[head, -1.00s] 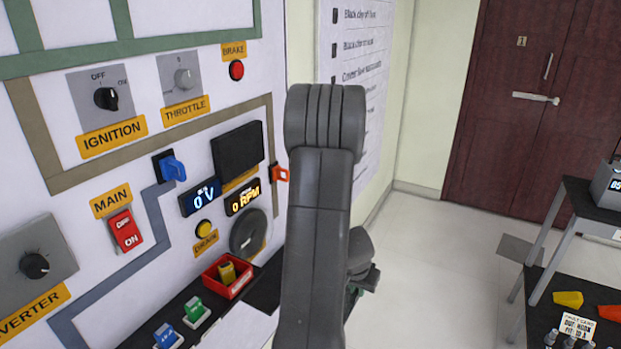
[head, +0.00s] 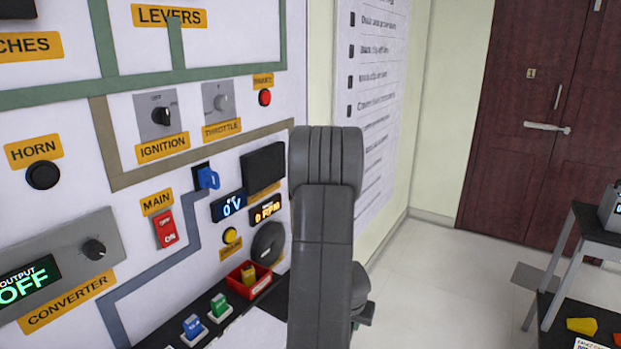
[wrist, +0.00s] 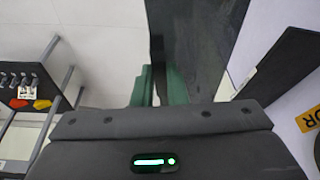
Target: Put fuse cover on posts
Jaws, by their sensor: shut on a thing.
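In the head view my own upright grey arm hides the gripper. I cannot pick out the fuse cover or its posts with certainty. A long dark slab (wrist: 195,45) lies beyond the gripper in the wrist view; I cannot tell whether it is held or part of the bench.
The white panel (head: 60,200) carries switches and displays. On the ledge below are a red tray (head: 241,286) with a yellow piece, a green block (head: 219,305) and a blue block (head: 193,326). A trolley (head: 588,223) stands right; open floor (head: 465,285) lies between.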

